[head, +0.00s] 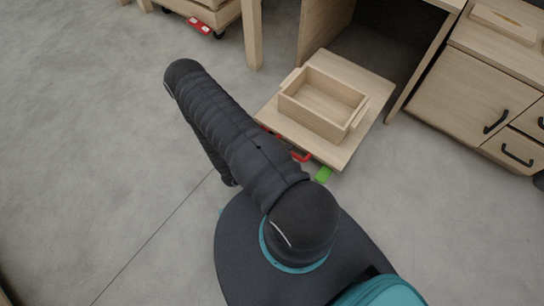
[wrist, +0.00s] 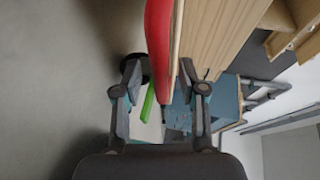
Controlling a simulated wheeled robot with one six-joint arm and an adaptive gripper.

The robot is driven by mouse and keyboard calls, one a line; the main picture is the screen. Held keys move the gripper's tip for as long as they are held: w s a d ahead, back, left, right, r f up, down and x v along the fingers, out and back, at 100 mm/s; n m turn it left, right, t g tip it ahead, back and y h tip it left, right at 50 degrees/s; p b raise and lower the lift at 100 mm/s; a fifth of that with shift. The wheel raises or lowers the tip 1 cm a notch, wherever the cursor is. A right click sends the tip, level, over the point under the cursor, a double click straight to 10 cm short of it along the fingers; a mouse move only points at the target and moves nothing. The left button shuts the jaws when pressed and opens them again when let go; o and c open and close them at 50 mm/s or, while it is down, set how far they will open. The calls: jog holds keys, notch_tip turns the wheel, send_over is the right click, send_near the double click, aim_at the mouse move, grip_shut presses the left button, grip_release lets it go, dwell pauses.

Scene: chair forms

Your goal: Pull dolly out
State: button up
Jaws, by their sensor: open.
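The dolly (head: 360,88) is a low flat wooden board under the front of a desk, partly out on the floor. An open wooden box (head: 318,100) with side handles sits on it. A red handle (head: 300,156) runs along the dolly's near edge, partly hidden by my arm, with a green piece (head: 323,174) at the corner. In the wrist view my gripper (wrist: 160,78) is open, with the red handle (wrist: 158,40) and the board's edge showing between its fingers. I cannot tell whether either finger touches it. My gripper is hidden by my arm in the head view.
The desk's side panel (head: 318,28) stands left of the dolly. A wooden cabinet (head: 470,90) with black handles stands at right. Another wooden piece with red parts (head: 200,25) is at the top left, near a desk leg (head: 253,35). Grey floor is clear at left and in front.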

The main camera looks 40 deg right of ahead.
jog(key=w+a+r, duration=0.1)
jog(key=a+r, duration=0.1)
jog(key=a, duration=0.9)
dwell(0.4)
jog(key=w+a+r+m+g+y+p, duration=0.1)
jog(key=w+r+m+y, duration=0.15)
jog(key=r+m, duration=0.55)
jog(key=w+a+r+m+g+y, duration=0.1)
jog(key=a+r+m+y, duration=0.3)
jog(key=r, duration=0.7)
jog(key=w+d+r+m+g+y+p, duration=0.1)
jog(key=r+m+y, duration=0.1)
jog(key=r+m, duration=0.65)
jog(key=s+a+r+m+t+y, duration=0.1)
jog(key=s+r+m+t+y, duration=0.1)
jog(key=r+m, duration=0.3)
jog(key=s+a+r+m+t+y+p, duration=0.1)
jog(key=s+a+r+m+t+y, duration=0.1)
jog(key=r, duration=1)
jog(key=s+a+r+m+t+y, duration=0.2)
jog(key=s+r+m+t+y, duration=0.1)
jog(key=s+r+m+t, duration=0.3)
jog(key=shift+s+r+m, duration=0.3)
jog(key=shift+r+m, duration=0.85)
jog(key=shift+r, duration=0.55)
jog(key=shift+y, duration=0.25)
